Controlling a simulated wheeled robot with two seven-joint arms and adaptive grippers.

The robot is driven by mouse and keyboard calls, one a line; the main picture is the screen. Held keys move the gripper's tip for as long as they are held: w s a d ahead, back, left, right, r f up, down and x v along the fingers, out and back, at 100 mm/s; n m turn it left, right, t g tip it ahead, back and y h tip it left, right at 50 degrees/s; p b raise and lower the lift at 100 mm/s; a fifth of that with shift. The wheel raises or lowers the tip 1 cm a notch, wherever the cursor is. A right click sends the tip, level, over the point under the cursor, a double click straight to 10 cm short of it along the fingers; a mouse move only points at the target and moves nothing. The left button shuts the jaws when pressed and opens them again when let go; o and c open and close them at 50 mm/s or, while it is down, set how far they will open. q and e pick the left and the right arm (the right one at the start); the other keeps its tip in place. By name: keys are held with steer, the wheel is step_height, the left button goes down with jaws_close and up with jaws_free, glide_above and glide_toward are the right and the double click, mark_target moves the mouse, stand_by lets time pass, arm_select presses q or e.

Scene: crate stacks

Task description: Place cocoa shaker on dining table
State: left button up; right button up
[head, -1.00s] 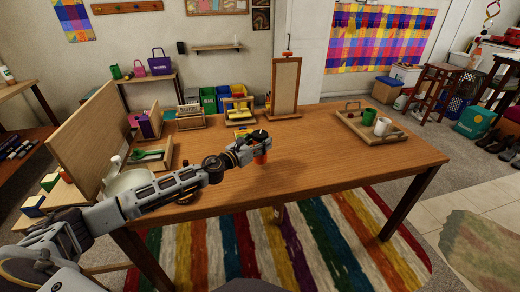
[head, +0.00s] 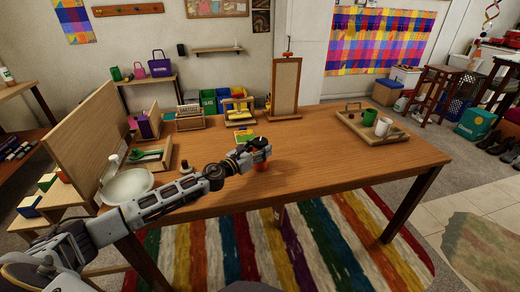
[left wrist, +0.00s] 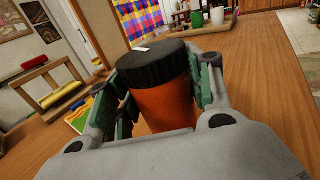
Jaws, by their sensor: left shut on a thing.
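The cocoa shaker is an orange-brown cylinder with a black ribbed lid; it shows large in the left wrist view (left wrist: 165,104). In the head view only a small orange part of the shaker (head: 261,167) shows below my gripper. My left gripper (head: 259,146) is shut on the shaker, one finger on each side of it, and the shaker is upright. It is over the dining table (head: 330,155), near the front edge. Whether its base touches the tabletop is hidden. My right gripper is not in view.
A wooden tray (head: 347,122) with a green mug (head: 370,116) and a white mug (head: 383,127) stands at the right. A framed wooden stand (head: 285,88) is at the back. A white plate (head: 128,186) lies at the left. The table's middle and right front are clear.

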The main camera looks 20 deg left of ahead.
arm_select(q)
steer(key=shift+f, duration=0.1)
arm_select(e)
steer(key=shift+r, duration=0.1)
arm_select(q)
steer(key=o, duration=1.2)
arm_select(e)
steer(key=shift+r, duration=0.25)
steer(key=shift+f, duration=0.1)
